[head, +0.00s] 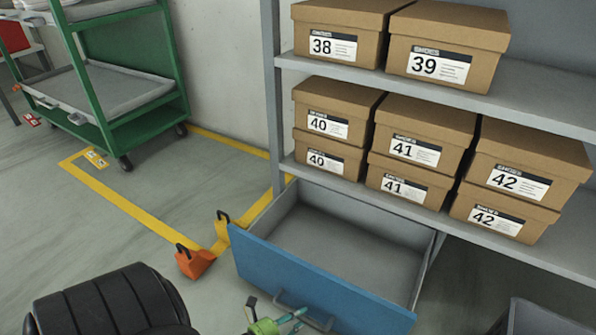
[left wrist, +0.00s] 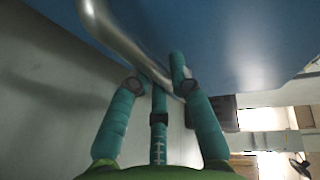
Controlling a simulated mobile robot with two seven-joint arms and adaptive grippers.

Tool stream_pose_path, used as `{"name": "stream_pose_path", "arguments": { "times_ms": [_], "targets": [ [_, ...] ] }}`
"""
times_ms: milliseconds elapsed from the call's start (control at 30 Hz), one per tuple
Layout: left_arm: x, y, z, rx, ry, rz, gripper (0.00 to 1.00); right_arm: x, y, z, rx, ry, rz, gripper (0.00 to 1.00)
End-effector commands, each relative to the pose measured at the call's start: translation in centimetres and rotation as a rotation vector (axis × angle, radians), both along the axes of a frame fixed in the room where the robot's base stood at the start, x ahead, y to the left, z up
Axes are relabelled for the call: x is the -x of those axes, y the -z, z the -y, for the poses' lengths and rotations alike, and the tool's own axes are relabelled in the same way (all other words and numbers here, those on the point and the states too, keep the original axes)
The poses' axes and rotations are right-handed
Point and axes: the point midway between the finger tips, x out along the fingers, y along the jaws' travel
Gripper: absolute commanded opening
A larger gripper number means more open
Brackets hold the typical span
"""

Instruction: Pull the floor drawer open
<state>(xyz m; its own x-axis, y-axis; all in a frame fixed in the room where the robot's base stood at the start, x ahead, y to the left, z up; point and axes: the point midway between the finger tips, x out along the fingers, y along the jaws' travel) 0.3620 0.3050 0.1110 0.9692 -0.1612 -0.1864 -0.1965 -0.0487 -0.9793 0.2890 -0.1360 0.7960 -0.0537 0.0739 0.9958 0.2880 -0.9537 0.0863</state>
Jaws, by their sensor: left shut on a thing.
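The floor drawer has a blue front (head: 310,285) and a grey inside (head: 345,250). It stands pulled out from under the shelf, and its inside looks empty. Its curved metal handle (left wrist: 105,28) crosses the upper part of the left wrist view, against the blue front. My left gripper (head: 291,318), green with teal fingers, is at the handle, low in the head view. In the left wrist view its fingers (left wrist: 160,80) are shut around the handle's lower end. My right gripper is out of view.
A shelf (head: 440,220) with several numbered shoe boxes (head: 415,145) stands above the drawer. A green cart (head: 140,120) stands farther left. A grey bin (head: 545,320) is at lower right.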

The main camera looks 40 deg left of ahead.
Motion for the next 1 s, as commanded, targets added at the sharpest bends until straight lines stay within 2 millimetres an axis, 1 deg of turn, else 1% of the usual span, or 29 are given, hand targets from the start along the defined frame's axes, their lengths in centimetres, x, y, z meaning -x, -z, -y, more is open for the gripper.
{"name": "stream_pose_path", "arguments": {
  "times_ms": [33, 67, 100, 367, 467, 567, 667, 900, 1000],
  "targets": [
    [0.0, 0.0, 0.0, 0.002, -0.001, 0.000, 0.29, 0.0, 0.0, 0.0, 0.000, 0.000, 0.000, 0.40],
    [-0.1, 0.0, 0.0, 0.002, -0.001, 0.000, 0.41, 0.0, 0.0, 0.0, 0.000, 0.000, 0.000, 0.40],
    [-0.1, 0.0, 0.0, 0.001, -0.001, 0.000, 0.46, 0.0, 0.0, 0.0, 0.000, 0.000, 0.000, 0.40],
    [-0.1, 0.0, 0.0, 0.000, -0.001, 0.000, 0.46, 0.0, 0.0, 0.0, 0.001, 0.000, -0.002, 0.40],
    [0.3, 0.0, -0.1, 0.000, -0.001, -0.002, 0.46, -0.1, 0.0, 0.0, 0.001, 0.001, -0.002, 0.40],
    [1.3, -0.1, -0.2, 0.001, 0.000, -0.003, 0.46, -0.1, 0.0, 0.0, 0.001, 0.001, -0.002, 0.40],
    [3.2, -0.5, -0.5, 0.000, -0.001, -0.005, 0.46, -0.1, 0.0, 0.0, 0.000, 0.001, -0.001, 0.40],
    [8.1, -1.5, -1.4, 0.000, -0.002, -0.004, 0.46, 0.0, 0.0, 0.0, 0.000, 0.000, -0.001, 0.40],
    [9.7, -1.8, -1.6, 0.000, -0.001, -0.003, 0.46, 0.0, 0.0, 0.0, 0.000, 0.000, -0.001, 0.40]
  ]
}}
